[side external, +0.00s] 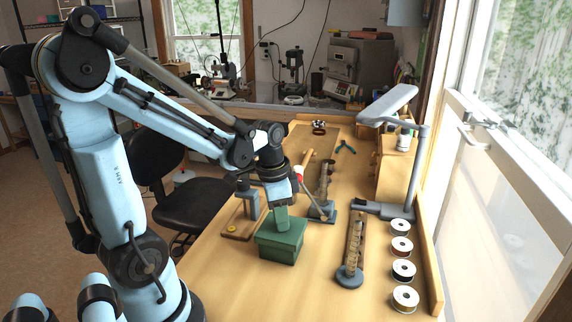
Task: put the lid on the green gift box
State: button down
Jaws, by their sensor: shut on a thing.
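The green gift box (278,254) stands upright on the wooden bench near the middle of the side view. Its green lid (294,231) is at the top of the box, level and lined up with it as far as I can see. I cannot tell whether the lid is fully seated or a sliver above the rim. My gripper (281,211) points down over the lid and is shut on a green upright part at its middle. The fingertips are hard to make out against the green.
A wooden stand (242,225) is close left of the box. A grey-based stand (322,214) is behind right, and a ring-filled post (353,250) is right. Several spools (402,247) line the right edge. A lamp (420,165) stands behind. The front bench is clear.

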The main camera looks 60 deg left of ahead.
jog(key=shift+f, duration=0.9)
dwell(0.4)
jog(key=c, duration=0.9)
grip_release()
jog(key=shift+r, duration=0.1)
jog(key=shift+s+a+r, duration=0.1)
jog(key=shift+s+r, duration=0.15)
jog(key=shift+r, duration=1.75)
jog(key=shift+s+a+r, duration=0.1)
jog(key=shift+s+r, duration=0.1)
jog(key=shift+r, duration=1.75)
jog(key=shift+s+a+r, duration=0.1)
jog(key=shift+s+r, duration=0.15)
jog(key=shift+r, duration=1.75)
jog(key=d+f+n+t, duration=0.1)
jog(key=d+t, duration=0.1)
jog(key=d, duration=0.1)
jog(key=w+d+f+n+t, duration=0.1)
jog(key=d, duration=0.3)
jog(key=d+f+n+t, duration=0.1)
jog(key=d+t, duration=0.1)
jog(key=d, duration=0.1)
jog(key=shift+w+d+f+n+t, duration=0.2)
jog(key=shift+f+n+t, duration=0.1)
